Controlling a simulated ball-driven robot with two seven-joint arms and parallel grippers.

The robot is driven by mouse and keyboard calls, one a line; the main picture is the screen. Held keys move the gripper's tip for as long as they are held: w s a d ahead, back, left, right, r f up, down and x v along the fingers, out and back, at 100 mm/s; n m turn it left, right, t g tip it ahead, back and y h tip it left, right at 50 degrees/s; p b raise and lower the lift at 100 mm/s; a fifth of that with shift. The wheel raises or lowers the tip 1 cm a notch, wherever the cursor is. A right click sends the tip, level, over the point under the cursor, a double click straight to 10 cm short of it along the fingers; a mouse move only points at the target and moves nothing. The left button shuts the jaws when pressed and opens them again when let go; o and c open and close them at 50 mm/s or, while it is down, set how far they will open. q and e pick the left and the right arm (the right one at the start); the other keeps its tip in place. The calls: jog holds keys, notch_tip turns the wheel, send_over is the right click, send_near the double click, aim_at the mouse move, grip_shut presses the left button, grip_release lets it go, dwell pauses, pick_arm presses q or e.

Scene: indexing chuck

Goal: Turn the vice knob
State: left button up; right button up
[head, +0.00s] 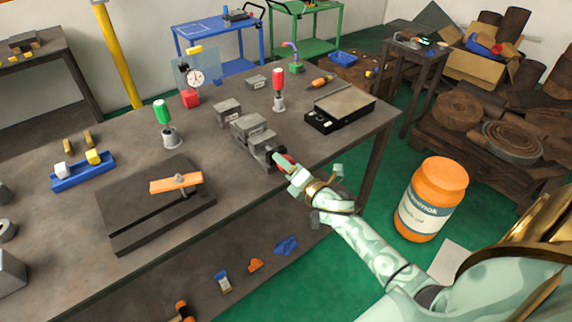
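The grey vice (250,136) stands near the front edge of the workbench, right of the middle. My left gripper is not in view.
A dark board with an orange bar (176,184) lies to the left. An orange tub (432,198) stands on the green floor.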

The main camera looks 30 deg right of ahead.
jog(key=shift+o, duration=0.9)
